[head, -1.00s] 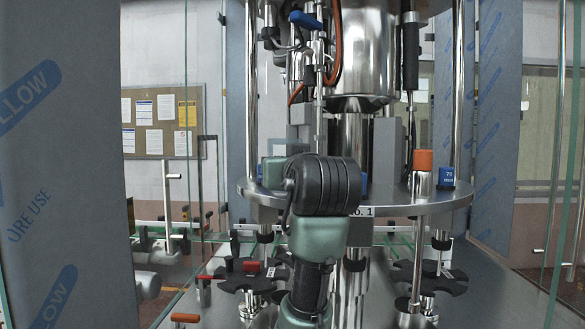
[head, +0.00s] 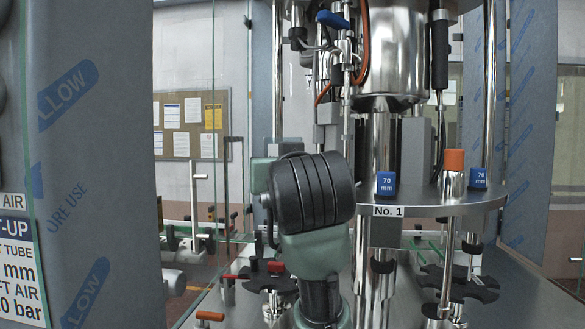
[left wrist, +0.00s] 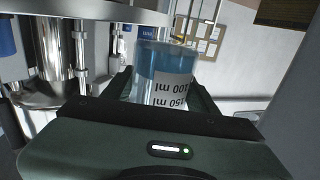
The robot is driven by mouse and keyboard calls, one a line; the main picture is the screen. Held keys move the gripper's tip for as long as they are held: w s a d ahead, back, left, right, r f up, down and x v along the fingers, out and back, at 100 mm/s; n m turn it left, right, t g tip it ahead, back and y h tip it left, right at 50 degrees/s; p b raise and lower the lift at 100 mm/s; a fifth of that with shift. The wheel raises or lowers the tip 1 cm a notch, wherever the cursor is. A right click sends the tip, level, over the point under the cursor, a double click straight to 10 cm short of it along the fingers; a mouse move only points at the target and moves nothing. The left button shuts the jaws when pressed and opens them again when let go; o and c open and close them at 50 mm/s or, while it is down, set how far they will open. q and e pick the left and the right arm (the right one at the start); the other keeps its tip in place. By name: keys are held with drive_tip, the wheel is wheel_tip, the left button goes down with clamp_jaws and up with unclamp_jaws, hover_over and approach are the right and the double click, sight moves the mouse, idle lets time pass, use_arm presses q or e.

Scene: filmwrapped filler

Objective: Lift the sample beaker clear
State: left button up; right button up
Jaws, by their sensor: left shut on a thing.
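The sample beaker (left wrist: 160,62) shows in the left wrist view. It is clear, with blue liquid and a white label reading 100 ml and 150 ml upside down. My left gripper (left wrist: 162,88) is shut on it, with the dark fingers on either side. In the head view my left arm rises from the bottom centre in front of the machine, and its black wrist joint hides the beaker and the fingers. My right gripper is in neither view.
A round metal plate (head: 440,203) marked No. 1 carries blue 70 mm blocks (head: 387,183) and an orange-capped post (head: 453,172). Steel columns stand around it. A film-wrapped panel (head: 95,200) fills the left side. Black star wheels (head: 459,284) sit below.

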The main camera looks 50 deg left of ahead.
use_arm(q)
drive_tip(key=shift+s+d, duration=0.2)
drive_tip(key=shift+s, duration=2.35)
